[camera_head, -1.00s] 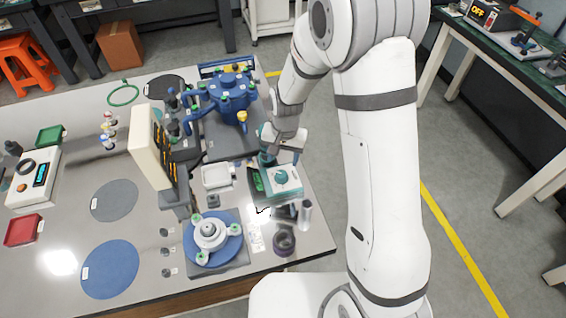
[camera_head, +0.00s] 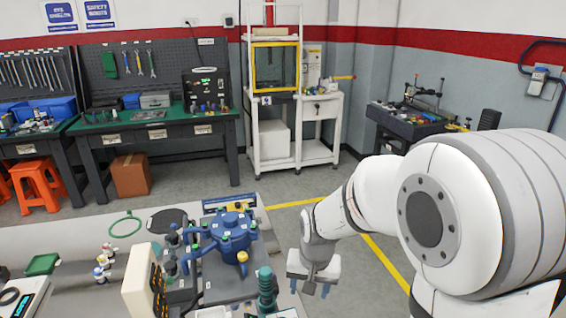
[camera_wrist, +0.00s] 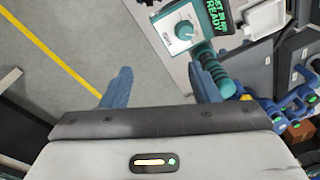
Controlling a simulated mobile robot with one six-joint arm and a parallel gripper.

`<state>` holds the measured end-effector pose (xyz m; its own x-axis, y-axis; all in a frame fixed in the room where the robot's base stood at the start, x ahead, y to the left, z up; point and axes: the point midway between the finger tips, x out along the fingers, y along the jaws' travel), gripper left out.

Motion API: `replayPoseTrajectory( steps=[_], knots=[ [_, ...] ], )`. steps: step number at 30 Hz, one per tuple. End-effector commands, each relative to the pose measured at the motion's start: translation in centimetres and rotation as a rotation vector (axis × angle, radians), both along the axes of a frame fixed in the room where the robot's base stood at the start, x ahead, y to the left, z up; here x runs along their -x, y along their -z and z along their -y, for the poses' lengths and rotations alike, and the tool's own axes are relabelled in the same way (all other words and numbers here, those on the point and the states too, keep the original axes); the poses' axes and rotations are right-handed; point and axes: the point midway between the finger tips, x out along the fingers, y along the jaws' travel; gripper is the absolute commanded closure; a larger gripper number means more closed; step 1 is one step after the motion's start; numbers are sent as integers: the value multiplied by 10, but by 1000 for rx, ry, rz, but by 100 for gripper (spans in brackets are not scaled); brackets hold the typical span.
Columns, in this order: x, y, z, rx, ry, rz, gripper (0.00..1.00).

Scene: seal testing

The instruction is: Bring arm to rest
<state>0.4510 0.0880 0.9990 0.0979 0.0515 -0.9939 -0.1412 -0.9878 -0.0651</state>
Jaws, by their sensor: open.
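My gripper (camera_head: 311,289) hangs at the right edge of the grey table (camera_head: 80,236), with its blue fingers pointing down. In the wrist view the two blue fingers of my gripper (camera_wrist: 160,88) are spread apart with nothing between them. The grey floor lies behind the gap. The teal ribbed handle (camera_head: 266,290) stands just left of my gripper in the head view. In the wrist view the teal handle (camera_wrist: 215,72) shows behind the right finger, and I cannot tell the exact distance. My white arm reaches in from the right.
A blue vessel with several arms (camera_head: 229,238) stands on the table left of my gripper. A white box with a dial (camera_wrist: 178,30) shows in the wrist view. A white cabinet stand (camera_head: 275,130) and workbenches are at the back. The floor right of the table is clear.

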Motion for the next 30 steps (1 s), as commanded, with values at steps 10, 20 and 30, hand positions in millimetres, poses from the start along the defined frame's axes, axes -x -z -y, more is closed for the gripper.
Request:
replayPoseTrajectory(
  steps=[10, 20, 30],
  knots=[
    [85, -84, 61, 34, -77, 113, 45],
    [146, -109, 89, 75, -127, 169, 45],
    [151, -109, 90, 79, -133, 173, 45]
  ],
)
